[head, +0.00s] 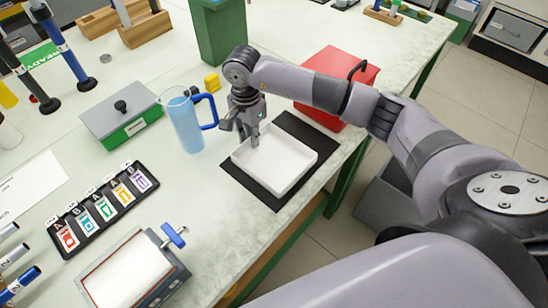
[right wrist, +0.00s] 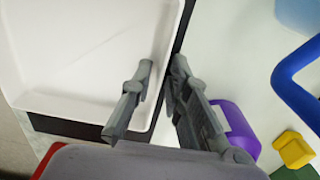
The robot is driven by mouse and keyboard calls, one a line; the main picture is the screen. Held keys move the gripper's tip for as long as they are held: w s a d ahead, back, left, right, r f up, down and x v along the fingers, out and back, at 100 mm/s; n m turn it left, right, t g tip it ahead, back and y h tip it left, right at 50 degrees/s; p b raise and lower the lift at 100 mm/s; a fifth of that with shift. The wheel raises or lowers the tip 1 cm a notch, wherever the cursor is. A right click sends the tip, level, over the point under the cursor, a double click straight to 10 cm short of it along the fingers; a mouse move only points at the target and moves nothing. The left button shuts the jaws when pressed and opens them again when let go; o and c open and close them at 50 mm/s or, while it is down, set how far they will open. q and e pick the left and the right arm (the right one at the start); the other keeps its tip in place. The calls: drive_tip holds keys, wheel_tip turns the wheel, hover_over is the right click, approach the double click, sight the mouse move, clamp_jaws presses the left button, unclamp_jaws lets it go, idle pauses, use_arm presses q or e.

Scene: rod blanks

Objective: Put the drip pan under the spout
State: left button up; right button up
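The white drip pan (head: 283,172) lies flat on a black mat (head: 252,188) near the table's right edge. In the right wrist view, the pan (right wrist: 75,50) fills the upper left. My right gripper (head: 248,136) is down at the pan's far left corner. In the right wrist view, the right gripper's fingertips (right wrist: 163,66) are close together, one on each side of the pan's rim. Whether they pinch the rim I cannot tell. I cannot make out a spout clearly. My left gripper is out of view.
A clear blue jug (head: 184,122) stands left of the gripper. A yellow block (head: 212,82) and a purple object (right wrist: 236,128) are close by. A red box (head: 332,85) stands behind the pan. A grey-green box (head: 120,112) and a card rack (head: 104,208) are further left.

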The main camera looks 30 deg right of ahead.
clamp_jaws()
drive_tip(key=shift+r, duration=0.1)
idle(0.4)
